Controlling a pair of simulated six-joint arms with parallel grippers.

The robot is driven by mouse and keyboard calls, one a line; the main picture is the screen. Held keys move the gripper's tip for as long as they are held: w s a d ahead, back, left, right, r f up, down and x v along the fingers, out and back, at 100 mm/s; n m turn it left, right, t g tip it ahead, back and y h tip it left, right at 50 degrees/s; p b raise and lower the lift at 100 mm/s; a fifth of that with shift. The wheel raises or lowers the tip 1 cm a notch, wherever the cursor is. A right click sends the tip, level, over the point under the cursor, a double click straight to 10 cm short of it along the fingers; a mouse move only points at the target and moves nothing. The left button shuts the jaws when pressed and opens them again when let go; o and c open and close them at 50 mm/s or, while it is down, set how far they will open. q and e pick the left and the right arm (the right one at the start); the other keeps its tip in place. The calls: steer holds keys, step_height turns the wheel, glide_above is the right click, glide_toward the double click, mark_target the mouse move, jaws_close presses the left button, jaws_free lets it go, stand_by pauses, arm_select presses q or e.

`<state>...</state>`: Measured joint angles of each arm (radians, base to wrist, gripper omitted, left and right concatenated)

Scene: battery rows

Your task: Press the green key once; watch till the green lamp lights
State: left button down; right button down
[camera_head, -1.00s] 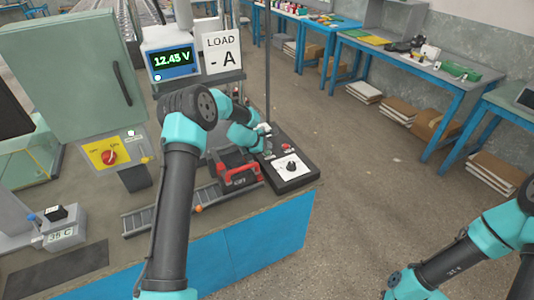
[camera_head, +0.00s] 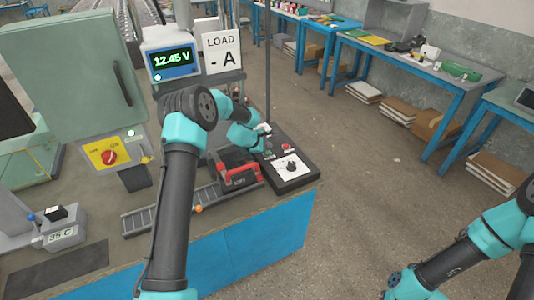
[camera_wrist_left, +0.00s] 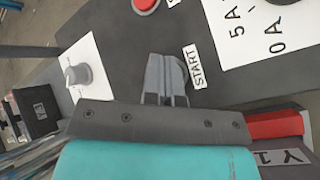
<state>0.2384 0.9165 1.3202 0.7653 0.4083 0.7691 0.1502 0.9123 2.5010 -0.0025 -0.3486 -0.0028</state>
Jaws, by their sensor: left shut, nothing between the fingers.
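My left gripper (camera_head: 264,130) is shut and empty, low over the dark control box (camera_head: 303,181) at the bench's right end. In the left wrist view its closed fingertips (camera_wrist_left: 166,82) overlap a round grey-looking key (camera_wrist_left: 181,70) beside the START label (camera_wrist_left: 194,66). I cannot tell whether they touch it, and its green colour does not show there. I cannot tell which is the task's lamp. My right gripper is outside the views.
A red button (camera_head: 286,146) and a black knob on a white plate (camera_head: 291,166) share the control box. A dark battery with red parts (camera_head: 240,178) sits close to its left. The LOAD sign (camera_head: 222,52) stands behind.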

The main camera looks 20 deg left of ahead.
mark_target(267, 154)
arm_select(q)
steer(key=shift+s+f, duration=0.25)
steer(key=shift+f, duration=1.05)
stand_by(1.1)
steer(key=shift+s+d+r, duration=0.1)
steer(key=shift+s+r, duration=0.05)
steer(key=shift+r, duration=0.1)
stand_by(0.3)
steer(key=shift+r, duration=0.1)
steer(key=shift+a+r, duration=0.15)
steer(key=shift+r, duration=0.5)
steer(key=shift+a+r, duration=0.15)
steer(key=shift+r, duration=0.5)
steer(key=shift+d+r, duration=0.2)
steer(key=shift+r, duration=1.25)
steer(key=shift+w, duration=0.2)
steer(key=shift+d, duration=0.1)
